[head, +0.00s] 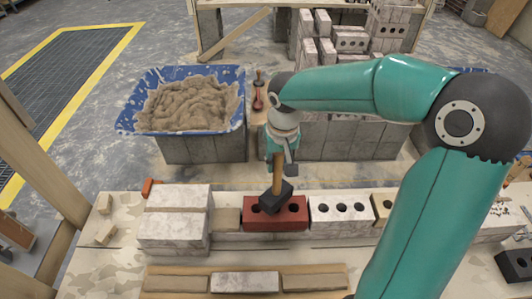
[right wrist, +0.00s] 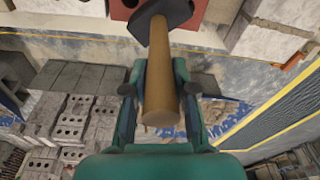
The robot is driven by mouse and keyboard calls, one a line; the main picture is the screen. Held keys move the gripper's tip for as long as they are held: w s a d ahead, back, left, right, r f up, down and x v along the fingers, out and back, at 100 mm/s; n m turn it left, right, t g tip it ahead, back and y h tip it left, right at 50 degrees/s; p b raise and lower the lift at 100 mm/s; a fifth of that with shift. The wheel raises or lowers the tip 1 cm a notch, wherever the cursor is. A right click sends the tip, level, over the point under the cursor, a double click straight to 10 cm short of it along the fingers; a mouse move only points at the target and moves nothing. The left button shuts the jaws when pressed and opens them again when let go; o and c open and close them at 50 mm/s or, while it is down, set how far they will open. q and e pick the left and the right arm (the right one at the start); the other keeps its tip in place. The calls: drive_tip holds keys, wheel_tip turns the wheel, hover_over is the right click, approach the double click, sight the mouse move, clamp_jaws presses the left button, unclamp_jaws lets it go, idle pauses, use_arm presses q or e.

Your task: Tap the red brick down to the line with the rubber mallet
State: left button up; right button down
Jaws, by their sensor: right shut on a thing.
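The red brick (head: 288,225), with holes in its top, sits in the brick row on the bench between a tan block and a white holed brick. My right gripper (head: 281,158) is shut on the wooden handle of the rubber mallet (head: 277,194), above the brick. The black mallet head hangs lowest, tilted, over the brick's top; whether it touches is unclear. In the right wrist view the mallet handle (right wrist: 160,75) runs between the fingers, and part of the red brick (right wrist: 122,12) shows beyond the head. A faint thin yellowish line (head: 340,182) runs behind the row. My left gripper is not in view.
White blocks (head: 172,232) stand left of the red brick, the white holed brick (head: 341,215) right. A blue tub of mortar (head: 239,112) and stacked grey bricks (head: 350,42) stand behind. Loose pieces (head: 245,283) lie along the front. My right arm covers the bench's right part.

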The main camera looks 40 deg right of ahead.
sight(277, 173)
drive_tip(key=shift+d+r, duration=0.1)
drive_tip(key=shift+f, duration=0.2)
wheel_tip(277, 173, down, 4)
drive_tip(key=b, duration=0.3)
drive_tip(key=shift+r+b, duration=0.1)
drive_tip(key=shift+b, duration=0.3)
drive_tip(key=r+p, duration=0.4)
drive_tip(key=r, duration=0.1)
drive_tip(key=shift+a, duration=0.2)
drive_tip(key=shift+f+b, duration=0.25)
drive_tip(key=shift+b, duration=0.05)
drive_tip(key=shift+f+b, duration=0.3)
drive_tip(key=shift+b, duration=0.15)
